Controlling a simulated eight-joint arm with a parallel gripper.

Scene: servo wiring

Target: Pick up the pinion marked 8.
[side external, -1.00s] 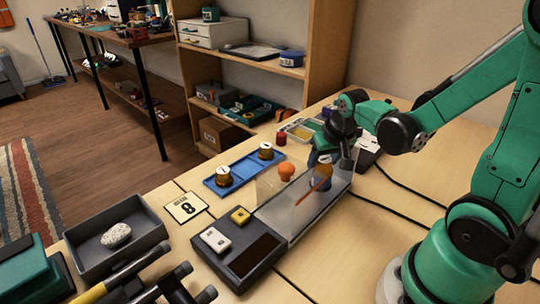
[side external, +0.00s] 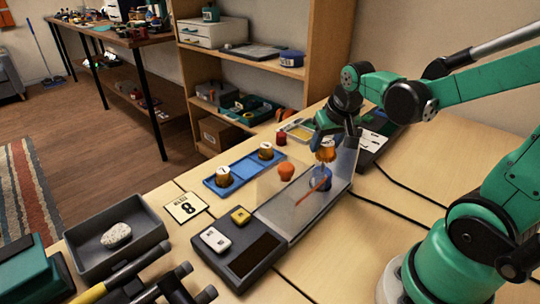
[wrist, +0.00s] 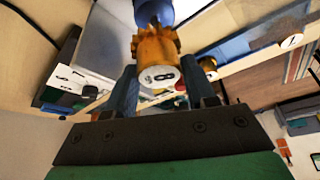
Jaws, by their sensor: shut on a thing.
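My gripper (side external: 326,144) is shut on a brass-coloured toothed pinion (side external: 326,155) and holds it just above a blue holder (side external: 320,182). In the wrist view the pinion (wrist: 157,48) sits between the fingers of my gripper (wrist: 160,88), and its white end face shows an 8. A blue rounded part (wrist: 153,10) shows right beyond the pinion there; I cannot tell whether they touch.
A blue tray (side external: 244,172) holds two more brass pinions with white tops. An orange knob-like thing (side external: 286,173) and a thin red stick (side external: 313,191) are near the blue holder, by a clear panel. A grey bin (side external: 75,260) holds a pale stone. Bare table lies at the right.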

